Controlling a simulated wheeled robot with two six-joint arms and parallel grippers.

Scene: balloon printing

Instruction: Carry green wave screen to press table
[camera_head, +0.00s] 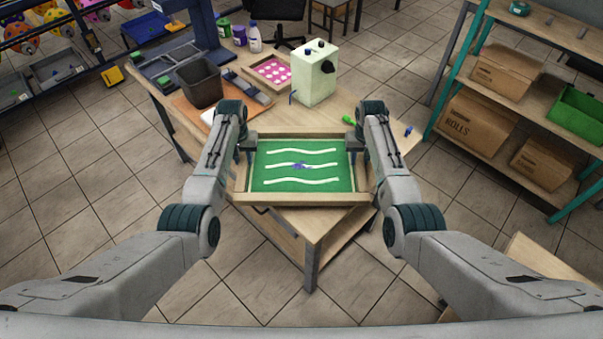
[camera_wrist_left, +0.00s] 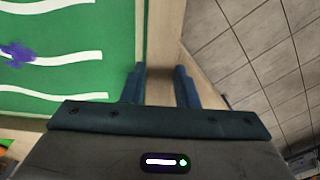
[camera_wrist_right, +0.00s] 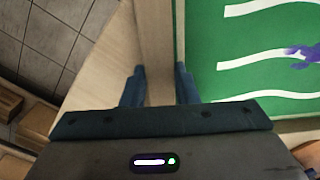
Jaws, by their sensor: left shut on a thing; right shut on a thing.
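The green wave screen (camera_head: 302,184) is a wooden frame around a green sheet with three white wavy lines and a purple blot in the middle. It shows level in the head view, over the near corner of the press table (camera_head: 312,229). My left gripper (camera_head: 245,152) is shut on the frame's left side bar, and that bar (camera_wrist_left: 163,35) runs between the fingers in the left wrist view. My right gripper (camera_head: 356,150) is shut on the right side bar, which also shows in the right wrist view (camera_wrist_right: 156,40). I cannot tell whether the frame touches the tabletop.
On the table beyond stand a pale green box machine (camera_head: 314,73), a pink dotted screen (camera_head: 270,72), a black bin (camera_head: 201,83) and a small green tool (camera_head: 348,119). A shelf with cardboard boxes (camera_head: 475,122) stands at right. Tiled floor is open at left.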

